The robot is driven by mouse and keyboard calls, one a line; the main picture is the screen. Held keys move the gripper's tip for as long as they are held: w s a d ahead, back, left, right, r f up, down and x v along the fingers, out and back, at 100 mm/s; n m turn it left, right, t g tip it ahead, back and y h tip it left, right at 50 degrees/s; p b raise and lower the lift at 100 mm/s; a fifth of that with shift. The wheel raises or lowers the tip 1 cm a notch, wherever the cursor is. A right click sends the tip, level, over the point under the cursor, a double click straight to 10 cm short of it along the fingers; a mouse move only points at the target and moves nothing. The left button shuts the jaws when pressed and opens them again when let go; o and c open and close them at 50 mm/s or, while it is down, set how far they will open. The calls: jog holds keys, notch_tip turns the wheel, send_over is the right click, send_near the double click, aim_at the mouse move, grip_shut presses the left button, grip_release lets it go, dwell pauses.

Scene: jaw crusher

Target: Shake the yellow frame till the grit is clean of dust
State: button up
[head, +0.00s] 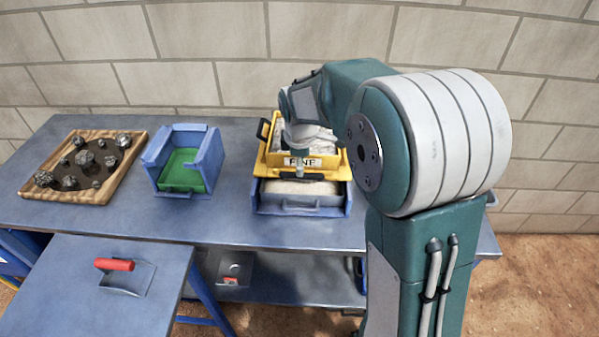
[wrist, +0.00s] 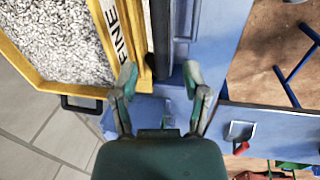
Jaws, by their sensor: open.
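The yellow frame (head: 273,160), labelled FINE, sits over a blue tray (head: 318,211) on the bench; my arm hides part of it. In the wrist view the yellow frame (wrist: 69,88) holds grey, speckled grit (wrist: 55,40). A dark handle bar (wrist: 162,35) runs along its labelled side, and another black handle (wrist: 80,104) sticks out at an adjoining side. My gripper (wrist: 160,80) is open and empty, its fingers spread near the end of the dark bar. In the head view my gripper (head: 299,157) is over the labelled front; contact cannot be told.
Pale, fine material (head: 300,188) shows in the tray under the frame. A blue bin with a green floor (head: 183,170) and a wooden tray (head: 132,163) of dark rocks (head: 85,158) stand to the left. A red-handled scoop (head: 115,265) lies on the lower front table. A brick wall stands behind.

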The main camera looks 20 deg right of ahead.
jog(key=shift+w+d+f, duration=0.1)
jog(key=shift+w+f, duration=0.1)
jog(key=shift+f, duration=0.95)
jog(key=shift+w+d+f, duration=0.1)
jog(key=shift+w+f, duration=0.1)
jog(key=shift+f, duration=0.95)
